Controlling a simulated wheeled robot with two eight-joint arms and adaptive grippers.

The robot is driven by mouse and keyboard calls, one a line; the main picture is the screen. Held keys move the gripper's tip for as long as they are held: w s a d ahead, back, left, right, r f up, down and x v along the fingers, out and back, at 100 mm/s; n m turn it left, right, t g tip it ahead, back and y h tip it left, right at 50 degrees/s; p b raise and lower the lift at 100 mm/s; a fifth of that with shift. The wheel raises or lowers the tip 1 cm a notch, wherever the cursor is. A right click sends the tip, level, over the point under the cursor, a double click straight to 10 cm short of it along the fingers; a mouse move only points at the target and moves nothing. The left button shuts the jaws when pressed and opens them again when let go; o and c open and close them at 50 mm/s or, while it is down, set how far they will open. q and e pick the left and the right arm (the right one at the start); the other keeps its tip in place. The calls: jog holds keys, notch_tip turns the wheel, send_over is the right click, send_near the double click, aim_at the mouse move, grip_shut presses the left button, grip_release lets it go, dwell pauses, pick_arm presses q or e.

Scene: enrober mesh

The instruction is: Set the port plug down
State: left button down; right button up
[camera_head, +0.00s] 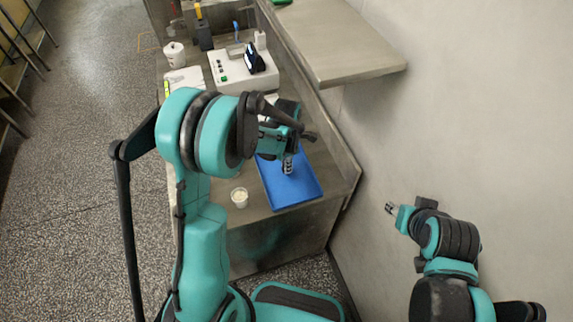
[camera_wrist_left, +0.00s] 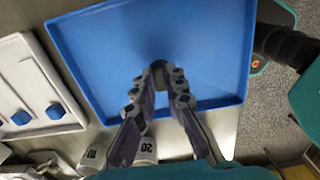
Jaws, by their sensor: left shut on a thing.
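The port plug (camera_wrist_left: 159,75) looks like a small dark grey piece, mostly hidden between the fingertips of my left gripper (camera_wrist_left: 160,84) in the left wrist view. The gripper is shut on it, over the blue tray (camera_wrist_left: 100,50). A dark shadow lies on the tray floor by the fingertips; I cannot tell whether the plug touches the floor. In the head view my left gripper (camera_head: 288,166) points down over the blue tray (camera_head: 307,187), and the plug cannot be made out. My right gripper (camera_head: 390,208) is off to the right by the wall, far from the tray; its opening is too small to judge.
A white tray with blue blocks (camera_wrist_left: 28,75) lies beside the blue tray. Two cylinders marked 10 and 20 (camera_wrist_left: 146,150) stand near the tray's edge. A wall and shelf (camera_head: 335,50) bound the right.

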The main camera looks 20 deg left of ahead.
pick_arm(q)
jog(key=shift+f, duration=0.25)
jog(key=c, duration=1.6)
grip_release()
jog(key=shift+r, duration=0.1)
jog(key=shift+r, duration=0.1)
